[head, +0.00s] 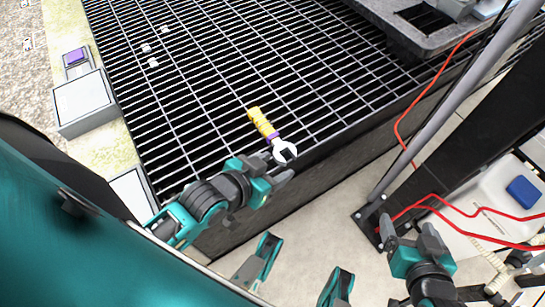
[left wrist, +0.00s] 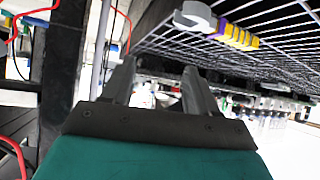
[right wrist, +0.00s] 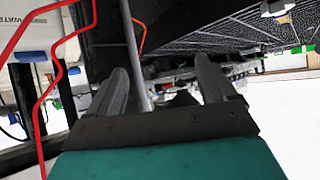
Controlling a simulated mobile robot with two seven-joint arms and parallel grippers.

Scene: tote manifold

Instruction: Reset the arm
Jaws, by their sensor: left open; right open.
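My left gripper (head: 277,170) is open at the near edge of the black grating, close to a wrench with a yellow and purple handle (head: 262,122). The wrench lies on the grating with its pale open-ended head toward me, and the gripper does not hold it. The left wrist view shows the open, empty fingers (left wrist: 158,85) with the wrench (left wrist: 235,33) above and to the right. My right gripper (head: 408,235) is at the lower right, over the floor, near a black post. The right wrist view shows its fingers (right wrist: 168,80) apart with nothing held between them.
The grating (head: 210,80) spans the upper middle, with a few small pale pieces on it. A grey pole (head: 450,100) and red cables (head: 480,212) stand close to my right gripper. A white container with a blue cap (head: 522,190) is at the right. A grey box (head: 82,103) sits at the left.

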